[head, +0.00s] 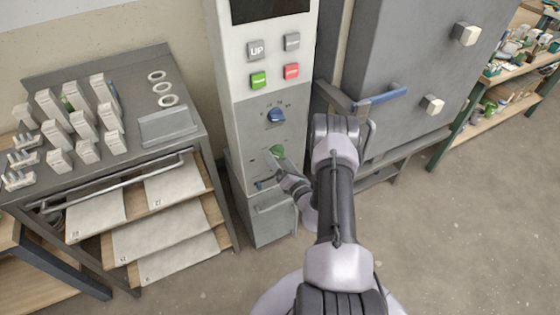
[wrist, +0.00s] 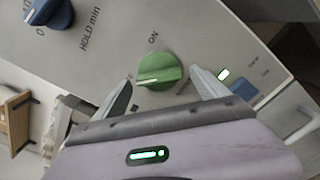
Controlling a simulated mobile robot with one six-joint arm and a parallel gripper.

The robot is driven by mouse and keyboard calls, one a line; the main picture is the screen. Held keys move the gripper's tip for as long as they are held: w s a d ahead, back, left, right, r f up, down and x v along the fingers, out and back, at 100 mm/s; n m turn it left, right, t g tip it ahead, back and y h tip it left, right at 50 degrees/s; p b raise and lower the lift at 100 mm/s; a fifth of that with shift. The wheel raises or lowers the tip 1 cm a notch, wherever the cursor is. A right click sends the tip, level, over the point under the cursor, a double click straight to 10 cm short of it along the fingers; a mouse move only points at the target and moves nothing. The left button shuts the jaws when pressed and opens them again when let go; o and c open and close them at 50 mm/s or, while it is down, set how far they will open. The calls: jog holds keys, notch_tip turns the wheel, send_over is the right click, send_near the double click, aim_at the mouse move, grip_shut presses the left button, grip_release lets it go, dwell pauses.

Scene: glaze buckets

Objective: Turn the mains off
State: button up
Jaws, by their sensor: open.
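The green knob (wrist: 158,70) is on the light grey control panel, with "ON" printed beside it. A pale line on its ridge runs nearly level across the wrist view. My gripper (wrist: 165,85) is open, with one finger to each side of the knob in that view. I cannot tell whether either finger touches it. In the head view the green knob (head: 278,151) shows on the lower panel, just above my gripper (head: 277,175).
A blue knob (head: 275,115) sits higher on the panel (head: 240,110), under several push buttons. A grey kiln door with a blue handle (head: 385,96) stands right; a laden bench (head: 190,140) stands left.

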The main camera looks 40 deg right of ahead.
jog(key=p+v, duration=0.4)
jog(key=v, duration=1.3)
jog(key=shift+s+p, duration=0.2)
jog(key=shift+p, duration=0.1)
